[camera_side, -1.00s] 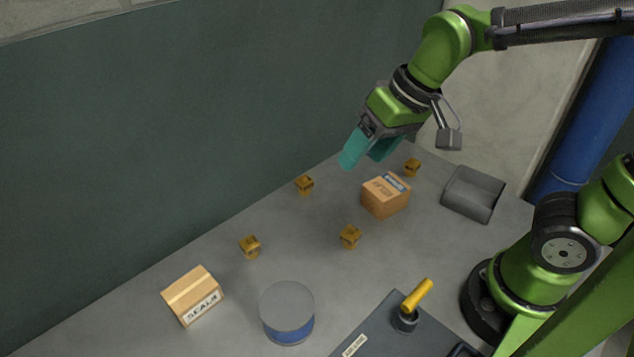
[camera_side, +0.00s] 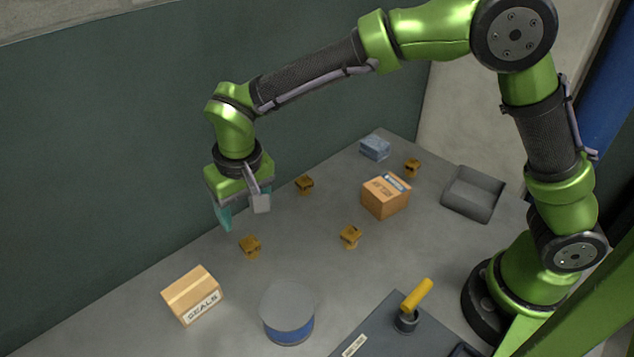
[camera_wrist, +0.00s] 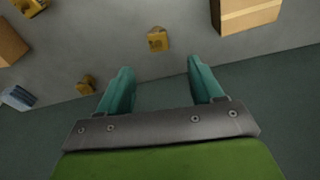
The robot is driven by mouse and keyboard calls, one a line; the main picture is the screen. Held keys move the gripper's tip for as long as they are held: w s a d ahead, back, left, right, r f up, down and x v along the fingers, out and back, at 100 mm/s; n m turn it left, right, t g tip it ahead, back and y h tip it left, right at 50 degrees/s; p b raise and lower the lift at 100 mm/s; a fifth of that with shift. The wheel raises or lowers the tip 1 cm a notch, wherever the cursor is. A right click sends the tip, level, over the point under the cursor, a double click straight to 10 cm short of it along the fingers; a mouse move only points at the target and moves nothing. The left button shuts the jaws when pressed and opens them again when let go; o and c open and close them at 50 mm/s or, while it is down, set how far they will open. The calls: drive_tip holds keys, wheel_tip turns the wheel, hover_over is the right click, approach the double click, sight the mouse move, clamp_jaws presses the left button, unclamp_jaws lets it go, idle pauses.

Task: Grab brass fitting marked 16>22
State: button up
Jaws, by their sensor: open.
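Several small brass fittings stand on the grey table. One fitting (camera_side: 250,246) is at the left, another (camera_side: 304,184) further back, one (camera_side: 350,236) in the middle and one (camera_side: 412,168) at the far right. Their markings are too small to read. My gripper (camera_side: 236,214) is open and empty, above the table just behind and left of the left fitting. In the wrist view, the open fingers (camera_wrist: 158,68) straddle a gap, with a fitting (camera_wrist: 158,40) just beyond the tips, apart from them. Another fitting (camera_wrist: 86,84) shows left of the fingers, and one (camera_wrist: 28,6) at the top left.
A SEALS box (camera_side: 193,297) and a grey-topped can (camera_side: 287,312) stand at the front left. A cardboard box (camera_side: 385,196), a blue block (camera_side: 375,147) and a grey bin (camera_side: 472,196) are further back. A dark plate (camera_side: 380,330) with a yellow-handled valve (camera_side: 416,296) lies in front.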

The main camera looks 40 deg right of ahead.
sight(249, 238)
drive_tip(key=f, duration=0.3)
drive_tip(key=w+f, duration=0.1)
drive_tip(key=f, duration=0.7)
drive_tip(key=shift+w+d+f, duration=0.1)
drive_tip(key=shift+w+d, duration=0.15)
drive_tip(key=shift+w, duration=0.1)
drive_tip(key=c, duration=1.1)
